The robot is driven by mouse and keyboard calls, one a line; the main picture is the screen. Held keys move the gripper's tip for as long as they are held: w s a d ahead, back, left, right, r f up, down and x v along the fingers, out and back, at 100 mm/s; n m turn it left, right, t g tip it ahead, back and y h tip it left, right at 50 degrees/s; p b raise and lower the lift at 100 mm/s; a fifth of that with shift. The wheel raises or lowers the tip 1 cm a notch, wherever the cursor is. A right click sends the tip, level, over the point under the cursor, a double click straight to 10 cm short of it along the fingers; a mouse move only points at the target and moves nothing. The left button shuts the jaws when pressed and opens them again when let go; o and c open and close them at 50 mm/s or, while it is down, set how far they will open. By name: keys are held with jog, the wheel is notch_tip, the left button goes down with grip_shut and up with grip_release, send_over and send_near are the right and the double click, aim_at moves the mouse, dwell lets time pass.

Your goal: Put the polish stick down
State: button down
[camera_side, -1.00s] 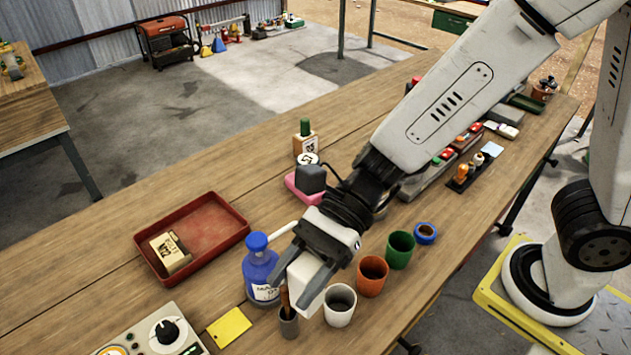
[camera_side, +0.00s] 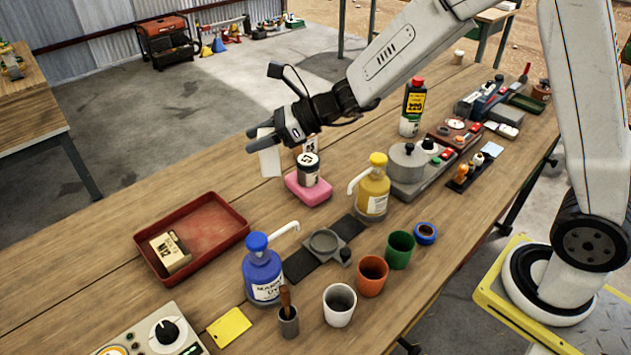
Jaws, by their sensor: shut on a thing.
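My gripper (camera_side: 262,140) is in the air above the middle of the bench, behind and left of the pink block. It is shut on a pale white bar (camera_side: 269,163), which appears to be the polish stick. The bar hangs down from the fingers, clear of the bench top as far as I can tell. The fingers hide its upper part.
A dark jar (camera_side: 308,168) stands on the pink block (camera_side: 307,190). Blue (camera_side: 263,275) and yellow (camera_side: 373,190) pump bottles and several cups stand nearer. Bare wood lies behind the tray.

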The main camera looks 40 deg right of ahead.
jog(key=w+d+f+m+t+h, duration=0.1)
jog(key=w+d+f, duration=0.3)
jog(key=d+f, duration=0.1)
jog(key=shift+m+t, duration=0.3)
jog(key=shift+m, duration=0.1)
jog(key=shift+w, duration=0.1)
jog(key=w+a+f, duration=0.2)
jog(key=w+f, duration=0.7)
jog(key=w, duration=0.4)
jog(key=shift+a+f, duration=0.15)
jog(key=shift+a, duration=0.05)
jog(key=shift+w+f, duration=0.1)
jog(key=shift+w, duration=0.05)
